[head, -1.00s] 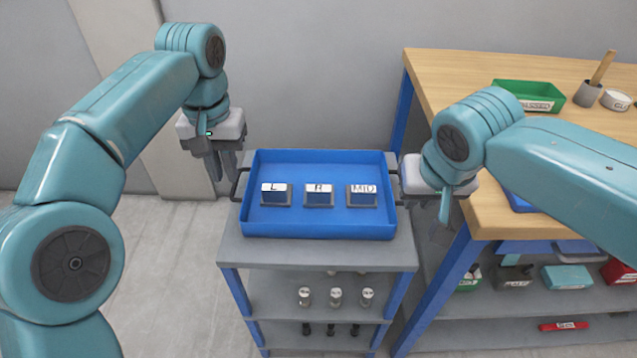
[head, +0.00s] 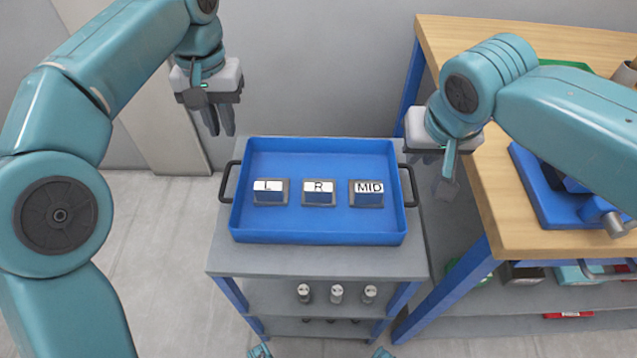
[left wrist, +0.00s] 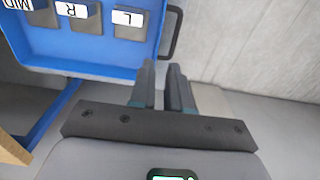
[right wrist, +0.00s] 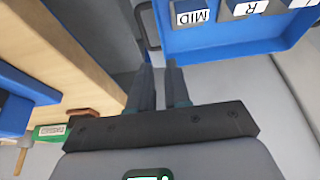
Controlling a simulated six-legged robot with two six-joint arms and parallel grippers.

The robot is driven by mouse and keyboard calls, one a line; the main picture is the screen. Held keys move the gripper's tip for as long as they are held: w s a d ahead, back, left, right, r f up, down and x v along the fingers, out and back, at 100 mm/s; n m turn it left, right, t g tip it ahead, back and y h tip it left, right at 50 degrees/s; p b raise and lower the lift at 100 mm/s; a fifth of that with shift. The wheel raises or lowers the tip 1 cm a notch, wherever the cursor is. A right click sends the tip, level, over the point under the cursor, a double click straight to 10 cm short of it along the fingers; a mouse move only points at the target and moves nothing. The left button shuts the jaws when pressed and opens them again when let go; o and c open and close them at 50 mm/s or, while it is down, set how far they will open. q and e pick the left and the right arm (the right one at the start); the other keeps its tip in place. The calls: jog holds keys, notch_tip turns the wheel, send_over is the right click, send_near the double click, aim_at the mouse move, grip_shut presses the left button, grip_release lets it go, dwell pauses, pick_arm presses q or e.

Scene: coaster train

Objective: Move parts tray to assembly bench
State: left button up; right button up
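The blue parts tray (head: 320,235) rests on a grey shelf cart (head: 320,262). It holds three blocks labelled L (head: 270,192), R (head: 319,192) and MID (head: 367,193). Dark handles stick out at its left (head: 228,182) and right (head: 410,186) sides. My left gripper (head: 221,122) hangs above and left of the left handle, narrowly open and empty. In the left wrist view its fingers (left wrist: 164,85) are apart, beside the tray's corner. My right gripper (head: 446,180) is beside the right handle, narrowly open and empty; its fingers (right wrist: 160,85) show a gap. The wooden-topped assembly bench (head: 490,185) stands at the right.
A blue fixture (head: 545,190) occupies the bench's front part, and a green bin (head: 565,65) stands further back. The cart's lower shelf holds several small cylinders (head: 337,294). Bins sit under the bench. Open floor (head: 165,260) lies left of the cart.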

aim_at(239, 179)
pick_arm(q)
jog(key=shift+f, duration=0.1)
pick_arm(e)
jog(key=shift+w+f, duration=0.1)
jog(key=shift+f, duration=0.05)
